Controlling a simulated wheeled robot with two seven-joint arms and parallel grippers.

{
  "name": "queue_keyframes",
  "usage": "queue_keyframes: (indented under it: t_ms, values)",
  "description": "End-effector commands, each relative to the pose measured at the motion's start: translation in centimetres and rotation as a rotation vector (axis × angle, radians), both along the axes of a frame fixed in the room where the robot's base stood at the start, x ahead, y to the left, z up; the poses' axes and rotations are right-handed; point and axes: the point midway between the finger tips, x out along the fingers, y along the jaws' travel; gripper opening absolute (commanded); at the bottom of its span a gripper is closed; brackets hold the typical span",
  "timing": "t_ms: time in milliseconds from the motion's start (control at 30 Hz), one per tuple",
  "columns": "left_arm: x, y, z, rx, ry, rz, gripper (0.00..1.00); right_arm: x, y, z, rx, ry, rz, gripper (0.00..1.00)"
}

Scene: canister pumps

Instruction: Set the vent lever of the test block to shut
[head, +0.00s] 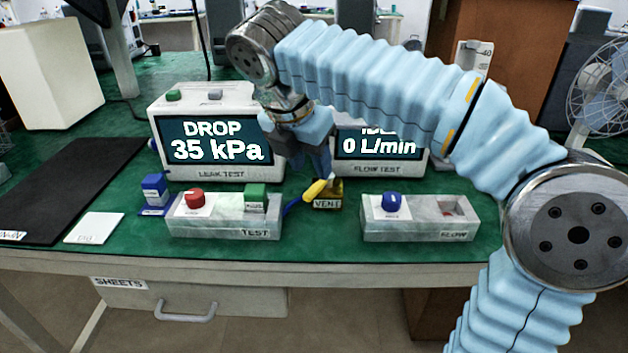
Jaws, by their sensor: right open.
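The vent block (328,202), a small brown-yellow piece labelled VENT, stands on the green bench mat to the right of the grey test block (225,227). My right gripper (318,172) is open, pointing down just above and behind the handle. Whether a finger touches the lever I cannot tell. The gripper and wrist hide part of the space behind the vent block. My left gripper is not in view.
The leak test display (212,140) reads DROP 35 kPa. The flow test display (378,150) reads 0 L/min and is partly hidden by my arm. The test block carries a red knob (195,197) and green block (256,197). The flow block (418,230) stands to the right.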

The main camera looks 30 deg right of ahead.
Motion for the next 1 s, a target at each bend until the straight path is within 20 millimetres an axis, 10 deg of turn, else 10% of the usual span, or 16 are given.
queue_keyframes:
  t_ms: [233, 633, 900, 1000]
  values:
    - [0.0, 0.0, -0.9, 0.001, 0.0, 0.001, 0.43, 0.7, -1.3, -3.6, 0.0, 0.0, -0.001, 0.43]
    - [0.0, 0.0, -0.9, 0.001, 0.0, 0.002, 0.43, 0.9, -1.6, -4.3, 0.0, 0.0, 0.0, 0.43]
    - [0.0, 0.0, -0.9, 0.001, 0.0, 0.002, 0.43, 0.9, -1.6, -4.3, 0.0, 0.0, 0.0, 0.01]
    - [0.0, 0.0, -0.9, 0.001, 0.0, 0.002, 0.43, 0.9, -1.6, -4.3, 0.0, 0.0, 0.0, 0.0]
